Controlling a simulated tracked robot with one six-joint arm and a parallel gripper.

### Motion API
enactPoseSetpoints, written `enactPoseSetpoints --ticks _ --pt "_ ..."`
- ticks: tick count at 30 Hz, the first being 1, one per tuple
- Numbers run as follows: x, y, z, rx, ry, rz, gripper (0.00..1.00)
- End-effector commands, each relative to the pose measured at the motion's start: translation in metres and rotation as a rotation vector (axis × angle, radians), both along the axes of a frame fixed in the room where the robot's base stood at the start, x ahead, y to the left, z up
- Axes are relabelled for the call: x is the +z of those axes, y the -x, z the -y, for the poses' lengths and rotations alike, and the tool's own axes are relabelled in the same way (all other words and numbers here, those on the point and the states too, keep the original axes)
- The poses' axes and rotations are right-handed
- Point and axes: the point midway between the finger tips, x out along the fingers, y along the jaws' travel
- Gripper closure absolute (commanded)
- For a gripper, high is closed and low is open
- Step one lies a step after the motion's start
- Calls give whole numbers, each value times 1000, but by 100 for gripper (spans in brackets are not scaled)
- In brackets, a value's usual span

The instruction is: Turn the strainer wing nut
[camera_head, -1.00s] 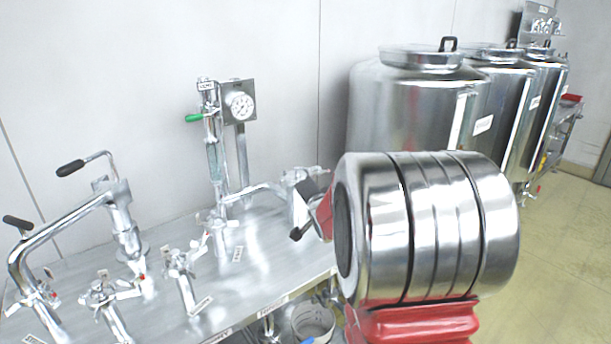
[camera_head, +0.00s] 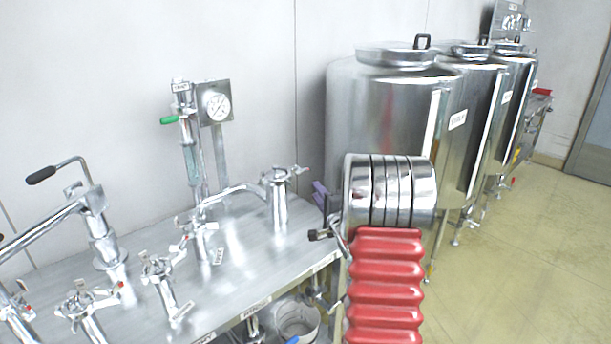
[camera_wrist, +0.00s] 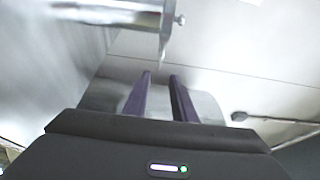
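Several steel fittings with wing-shaped clamps stand on the bench; labels are too small to read, so I cannot tell for certain which is the strainer. An upright fitting with a wing nut (camera_head: 282,174) on top stands near the bench's right end. My gripper shows as purple fingers (camera_head: 320,194) just right of this fitting, apart from it and partly hidden by my arm. In the wrist view, my gripper (camera_wrist: 160,78) has its two purple fingers apart with nothing between them. A blurred steel fitting (camera_wrist: 130,15) with a small knob lies beyond the fingertips.
The steel bench (camera_head: 245,265) also carries a pipe with a black handle (camera_head: 42,175), a gauge (camera_head: 217,106) and a green-handled valve (camera_head: 170,120). Steel tanks (camera_head: 385,110) stand behind my arm. A bucket (camera_head: 297,320) sits below the bench. The floor at right is clear.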

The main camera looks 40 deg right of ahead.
Motion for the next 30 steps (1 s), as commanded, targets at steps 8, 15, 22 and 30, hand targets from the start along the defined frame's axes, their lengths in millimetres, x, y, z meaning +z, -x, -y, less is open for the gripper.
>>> enactPoseSetpoints --ticks 8,15,22,30 --pt "0 -15 6 0 1 0 76" --pt "0 -45 16 1 1 0 76" --pt "-1 -73 27 1 2 -2 76" --pt "0 -104 39 -1 1 0 76"
